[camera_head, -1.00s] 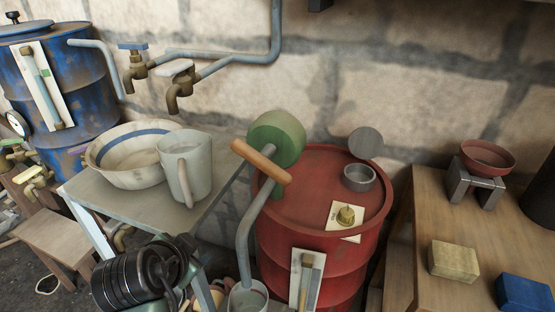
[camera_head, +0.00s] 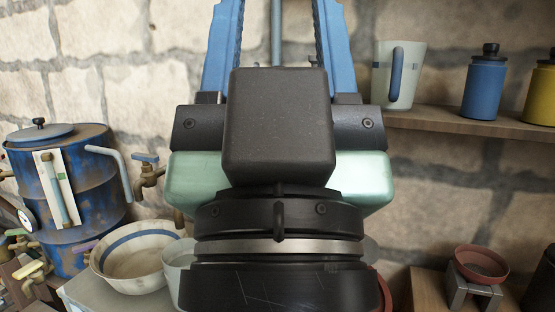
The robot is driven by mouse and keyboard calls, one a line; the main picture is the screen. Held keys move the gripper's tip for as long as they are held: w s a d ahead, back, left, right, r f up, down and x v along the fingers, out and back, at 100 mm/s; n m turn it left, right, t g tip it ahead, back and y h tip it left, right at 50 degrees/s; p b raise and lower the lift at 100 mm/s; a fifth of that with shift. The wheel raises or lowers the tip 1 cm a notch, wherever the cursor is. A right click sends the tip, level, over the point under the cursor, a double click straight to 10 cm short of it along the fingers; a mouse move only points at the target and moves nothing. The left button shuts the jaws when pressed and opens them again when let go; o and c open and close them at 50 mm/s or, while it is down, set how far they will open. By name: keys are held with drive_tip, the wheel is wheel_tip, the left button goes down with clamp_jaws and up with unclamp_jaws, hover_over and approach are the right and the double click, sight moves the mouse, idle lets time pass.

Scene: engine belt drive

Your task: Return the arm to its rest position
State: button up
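My gripper (camera_head: 278,45) fills the middle of the head view, raised and pointing up in front of the stone wall. Its two blue fingers stand wide apart with nothing held between them; their tips run out of the top of the picture. The black wrist (camera_head: 278,225) and pale green gripper body (camera_head: 205,180) hide most of what lies behind, including nearly all of the red barrel.
At left are a blue barrel (camera_head: 90,205) and a cream bowl (camera_head: 137,256) on a table. A shelf (camera_head: 430,122) at upper right holds a white mug (camera_head: 403,75), a blue canister (camera_head: 484,88) and a yellow canister (camera_head: 543,95). A red bowl (camera_head: 481,263) stands at lower right.

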wheel_tip(320, 180, up, 20)
drive_tip(key=p, duration=1.8)
drive_tip(key=shift+r, duration=0.25)
